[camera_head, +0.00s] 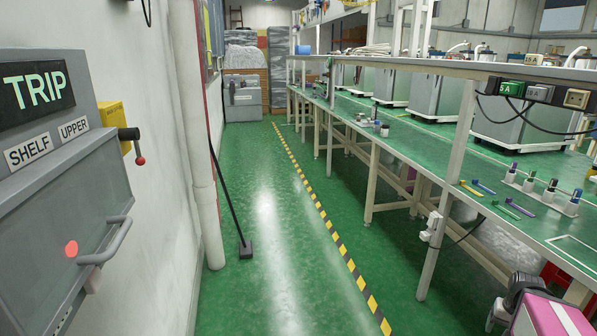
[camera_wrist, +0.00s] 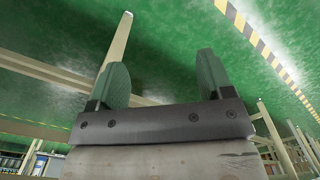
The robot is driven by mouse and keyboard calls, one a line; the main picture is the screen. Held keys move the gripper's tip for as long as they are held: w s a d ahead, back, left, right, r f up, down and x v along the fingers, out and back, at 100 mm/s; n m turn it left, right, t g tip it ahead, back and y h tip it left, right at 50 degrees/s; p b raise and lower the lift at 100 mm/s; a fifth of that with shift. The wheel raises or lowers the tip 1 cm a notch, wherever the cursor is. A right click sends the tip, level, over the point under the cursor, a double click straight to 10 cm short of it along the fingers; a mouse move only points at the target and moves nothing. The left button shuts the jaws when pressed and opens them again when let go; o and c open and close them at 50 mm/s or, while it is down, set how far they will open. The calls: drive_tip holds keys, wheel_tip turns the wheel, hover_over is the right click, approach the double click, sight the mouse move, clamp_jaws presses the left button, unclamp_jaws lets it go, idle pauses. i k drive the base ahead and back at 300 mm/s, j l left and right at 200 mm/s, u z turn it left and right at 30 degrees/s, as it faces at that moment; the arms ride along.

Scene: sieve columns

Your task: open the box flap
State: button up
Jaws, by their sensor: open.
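A grey box (camera_head: 50,95) is on the wall at the left of the head view. It has a lit "TRIP" sign and the labels "SHELF" and "UPPER". Its flap (camera_head: 75,195) is a grey front panel with a bar handle (camera_head: 108,243) near the lower right and a round pinkish-red spot beside it. The flap looks closed, though its lower part is cut off by the frame. My gripper (camera_wrist: 162,78) shows in the wrist view with its two green-grey fingers apart and nothing between them. It is away from the box, which the wrist view does not show.
A yellow unit (camera_head: 113,118) with a red-knobbed lever juts out beside the box. A pale pipe (camera_head: 190,120) runs down the wall, with a black pole (camera_head: 245,248) on the floor nearby. The green aisle is clear. A long bench (camera_head: 420,155) with tools lines the right.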

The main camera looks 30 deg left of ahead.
sight(19, 188)
drive_tip(key=u, duration=3)
drive_tip(key=i+j, duration=0.05)
